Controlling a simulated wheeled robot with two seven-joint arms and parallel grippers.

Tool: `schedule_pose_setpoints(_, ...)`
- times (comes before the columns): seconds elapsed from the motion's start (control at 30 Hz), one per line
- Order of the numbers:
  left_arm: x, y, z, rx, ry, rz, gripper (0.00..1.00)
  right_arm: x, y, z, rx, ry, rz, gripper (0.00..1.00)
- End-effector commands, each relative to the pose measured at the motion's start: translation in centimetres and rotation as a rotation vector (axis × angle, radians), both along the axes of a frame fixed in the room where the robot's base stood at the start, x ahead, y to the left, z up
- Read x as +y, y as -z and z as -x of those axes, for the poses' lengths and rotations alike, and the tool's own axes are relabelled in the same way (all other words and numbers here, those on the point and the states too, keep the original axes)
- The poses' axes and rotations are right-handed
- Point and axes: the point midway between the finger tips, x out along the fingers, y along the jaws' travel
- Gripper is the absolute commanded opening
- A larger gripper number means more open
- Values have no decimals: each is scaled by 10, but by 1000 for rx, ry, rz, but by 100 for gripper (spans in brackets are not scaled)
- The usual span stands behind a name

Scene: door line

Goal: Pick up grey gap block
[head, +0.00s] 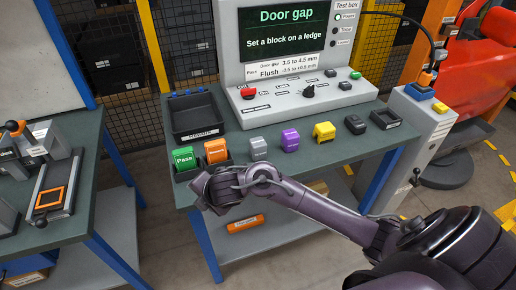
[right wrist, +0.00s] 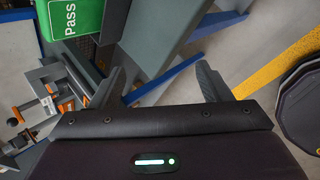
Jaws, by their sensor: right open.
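The grey gap block (head: 258,148) stands on the dark green bench top, between the orange block and the purple block. My right arm reaches in from the right in the head view, and its gripper (head: 206,190) is at the front left of the bench, left of and nearer than the grey block. In the right wrist view the two fingers of my right gripper (right wrist: 165,82) are spread apart with nothing between them. The grey block cannot be made out in that view. My left gripper is not in view.
Purple (head: 290,140) and yellow (head: 324,132) blocks stand right of the grey one. A black bin (head: 196,133) and the test box (head: 300,100) are behind.

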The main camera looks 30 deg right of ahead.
Motion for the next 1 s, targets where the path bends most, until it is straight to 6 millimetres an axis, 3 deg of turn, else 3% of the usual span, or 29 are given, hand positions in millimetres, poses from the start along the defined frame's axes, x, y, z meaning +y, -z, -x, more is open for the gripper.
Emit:
schedule_pose_setpoints(0.17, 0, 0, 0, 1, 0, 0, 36, -28, -6, -28, -18, -214, 186, 71)
schedule_pose_setpoints(0.27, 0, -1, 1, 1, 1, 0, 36, -57, -12, -45, -8, -351, 315, 71)
schedule_pose_setpoints(0.43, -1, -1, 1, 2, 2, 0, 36, -142, -39, -67, 76, -592, 552, 71)
schedule_pose_setpoints(0.6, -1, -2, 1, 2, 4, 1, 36, -212, -69, -66, 178, -731, 661, 71)
schedule_pose_setpoints(0.73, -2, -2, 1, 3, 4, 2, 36, -237, -80, -61, 220, -775, 683, 71)
schedule_pose_setpoints(1.0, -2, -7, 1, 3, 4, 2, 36, -242, -58, -70, 230, -788, 684, 71)
